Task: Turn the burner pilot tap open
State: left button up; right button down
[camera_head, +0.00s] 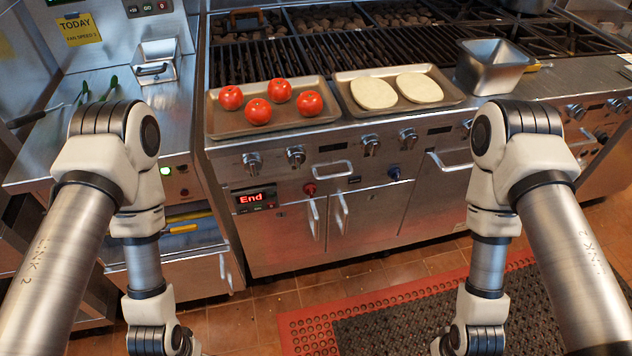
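The grill front (350,220) carries a small red tap (309,188) left of centre, above the cabinet doors, and a small blue tap (394,173) further right. No readable label shows which one is the burner pilot tap, and their turned positions are too small to tell. Several silver knobs sit in a row above them, one of them a knob (296,156) above and left of the red tap. My two arms come in from the left and right and bend down at either side of the front. Both grippers are below the picture's edge.
A tray (219,128) with several tomatoes and a tray (352,102) with two pale flat rounds lie on the front ledge. A metal pan (493,68) stands at right. A display (256,199) reads "End". Door handles (314,219) stick out below the red tap.

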aim_at(394, 172)
jog(key=k+l+z, duration=0.1)
jog(key=l+z, duration=0.25)
jog(key=l, duration=0.15)
jog(key=l+z, duration=0.35)
jog(key=l, duration=0.1)
